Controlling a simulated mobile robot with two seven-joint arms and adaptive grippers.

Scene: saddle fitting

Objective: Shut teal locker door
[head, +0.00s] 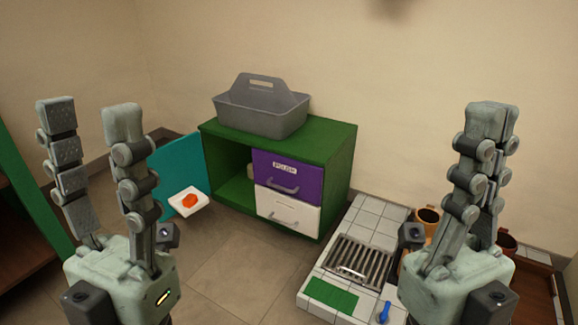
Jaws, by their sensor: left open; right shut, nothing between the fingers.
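The teal locker door (178,165) stands open on the left side of the green cabinet (340,160). Its lower part carries a white piece with an orange round thing (189,200). The open compartment (236,190) beside it shows a small pale object inside, partly hidden. My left gripper (88,115) is open and empty, in front of and to the left of the door, and its fingers hide part of the door. My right gripper (490,115) is shut and empty, at the right, in front of the tiled block and pots.
A grey carrier (262,108) stands on the cabinet. A purple drawer (285,172) and a white drawer (287,208) are shut. A tiled block (375,222) with a metal grate (358,260), green mat (330,295) and blue-handled tool (384,311) stands right. Floor before the cabinet is clear.

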